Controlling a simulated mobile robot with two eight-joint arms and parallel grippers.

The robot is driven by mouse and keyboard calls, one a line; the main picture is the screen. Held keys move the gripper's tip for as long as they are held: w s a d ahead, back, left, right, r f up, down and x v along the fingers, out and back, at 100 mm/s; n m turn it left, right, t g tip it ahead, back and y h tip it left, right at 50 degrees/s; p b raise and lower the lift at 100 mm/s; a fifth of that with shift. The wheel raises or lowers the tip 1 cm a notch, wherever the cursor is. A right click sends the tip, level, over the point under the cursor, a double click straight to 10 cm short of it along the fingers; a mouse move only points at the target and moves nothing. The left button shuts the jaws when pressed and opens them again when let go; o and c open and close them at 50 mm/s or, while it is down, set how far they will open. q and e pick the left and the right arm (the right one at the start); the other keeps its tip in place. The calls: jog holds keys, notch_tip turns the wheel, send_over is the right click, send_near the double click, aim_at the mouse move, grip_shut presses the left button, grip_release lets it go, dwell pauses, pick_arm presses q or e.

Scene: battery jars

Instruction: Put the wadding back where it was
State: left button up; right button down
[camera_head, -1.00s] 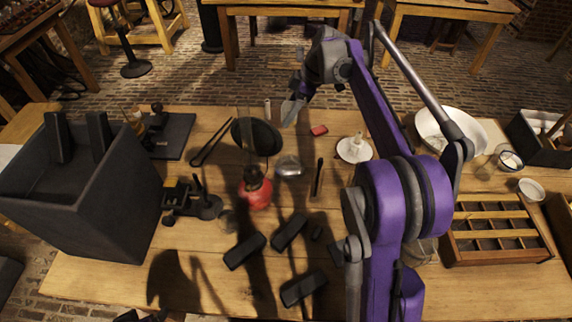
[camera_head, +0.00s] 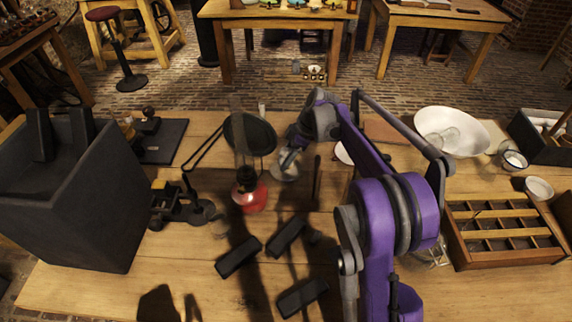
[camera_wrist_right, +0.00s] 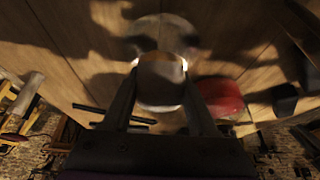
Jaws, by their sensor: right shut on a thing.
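My right gripper (camera_head: 287,160) reaches down over a shiny, pale round dish (camera_head: 284,172) near the middle of the workbench. In the right wrist view its two fingers (camera_wrist_right: 160,88) are shut on a small, rounded, brownish-grey thing (camera_wrist_right: 161,80), which looks like the wadding but is in shadow. The dish shows blurred beyond it in that view (camera_wrist_right: 158,32). I cannot tell whether the held thing touches the dish. My left gripper is not in view.
A red lamp (camera_head: 250,194) with a glass chimney stands just left of the dish. Several black blocks (camera_head: 238,257) lie in front. A large dark box (camera_head: 80,205) stands at left. A divided wooden tray (camera_head: 500,264) and white bowl (camera_head: 474,131) are at right.

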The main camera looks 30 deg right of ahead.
jog(key=shift+f, duration=1.45)
jog(key=shift+f, duration=0.1)
jog(key=shift+c, duration=2.3)
grip_release()
